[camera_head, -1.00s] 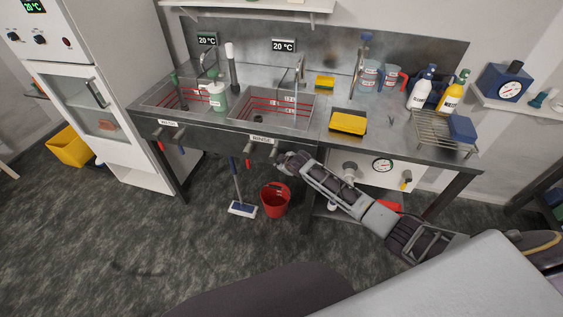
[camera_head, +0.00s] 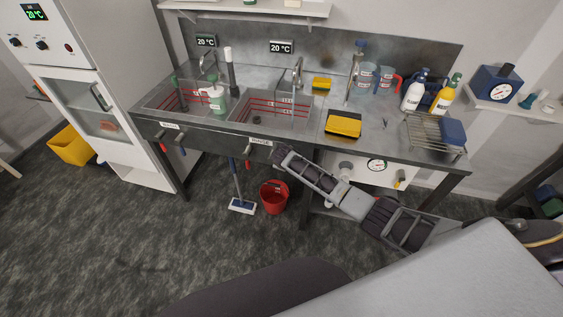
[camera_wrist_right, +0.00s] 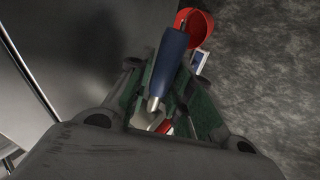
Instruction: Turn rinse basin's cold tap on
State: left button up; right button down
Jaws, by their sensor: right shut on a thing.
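The rinse basin (camera_head: 235,121) is set in the steel bench, with its RINSE label (camera_head: 260,141) on the front edge. A red-handled lever (camera_head: 248,163) hangs below the label on the left. My right gripper (camera_head: 280,154) is at the bench front, just right of the label, and hides the lever there. In the right wrist view, a blue-handled tap lever (camera_wrist_right: 170,55) with a metal stem lies between the green-padded fingers of my right gripper (camera_wrist_right: 168,92), which is shut on it. My left gripper is not in view.
A red bucket (camera_head: 274,197) and a blue-and-white mop (camera_head: 242,206) stand on the floor below the basin. The wash basin (camera_head: 150,103) is to the left. A yellow sponge (camera_head: 343,124) lies on the bench right of the rinse basin.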

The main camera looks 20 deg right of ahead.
jog(key=shift+r+h, duration=0.1)
jog(key=shift+h, duration=0.2)
dwell(0.4)
jog(key=c, duration=1.3)
grip_release()
jog(key=shift+o, duration=0.2)
jog(key=shift+r, duration=0.1)
jog(key=shift+s+r, duration=0.1)
jog(key=shift+s, duration=0.05)
jog(key=v, duration=1.1)
jog(key=shift+r, duration=0.25)
jog(key=shift+s+f, duration=0.1)
jog(key=shift+s, duration=0.05)
